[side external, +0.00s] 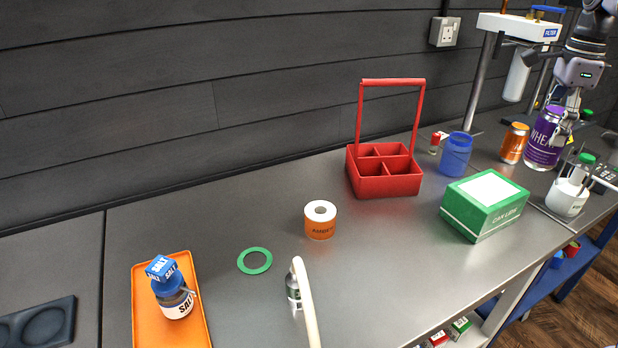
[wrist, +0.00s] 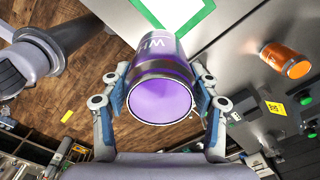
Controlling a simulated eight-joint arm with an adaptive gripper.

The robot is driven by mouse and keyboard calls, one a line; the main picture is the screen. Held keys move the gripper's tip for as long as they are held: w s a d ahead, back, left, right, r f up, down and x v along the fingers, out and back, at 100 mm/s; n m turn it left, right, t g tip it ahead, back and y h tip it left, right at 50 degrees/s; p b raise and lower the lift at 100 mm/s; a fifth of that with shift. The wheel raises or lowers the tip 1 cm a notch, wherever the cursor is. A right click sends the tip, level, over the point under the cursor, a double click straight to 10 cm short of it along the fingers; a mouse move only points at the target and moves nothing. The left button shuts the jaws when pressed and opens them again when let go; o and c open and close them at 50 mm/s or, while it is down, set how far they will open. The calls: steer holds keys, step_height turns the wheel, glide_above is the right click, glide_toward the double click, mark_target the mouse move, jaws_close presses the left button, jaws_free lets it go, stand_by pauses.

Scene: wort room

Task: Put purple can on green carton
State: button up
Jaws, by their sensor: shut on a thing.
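The purple can (side external: 541,143) with white lettering is at the right of the side view. My gripper (side external: 563,122) is shut on it. In the wrist view the can (wrist: 162,98) sits between the two fingers of the gripper (wrist: 161,85), one on each side. I cannot tell whether its base touches the counter. The green carton (side external: 473,222) with a white top panel lies on the counter, left of and nearer the camera than the can. Part of the carton (wrist: 208,10) shows at the top of the wrist view, beyond the can; its top looks bare.
An orange can (side external: 513,144) and a blue cup (side external: 456,155) stand between the purple can and the red caddy (side external: 388,185). A filter stand (side external: 518,28) rises behind.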

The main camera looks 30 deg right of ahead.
steer(key=shift+w+a+f, duration=0.7)
steer(key=shift+w+f, duration=0.25)
steer(key=shift+f, duration=0.4)
steer(key=shift+w+a+f, duration=0.65)
steer(key=shift+w+f, duration=0.35)
steer(key=shift+f, duration=0.4)
steer(key=shift+w+a+f, duration=0.7)
steer(key=shift+w+f, duration=0.25)
steer(key=shift+f, duration=0.4)
steer(key=shift+f, duration=0.1)
steer(key=o, duration=1.5)
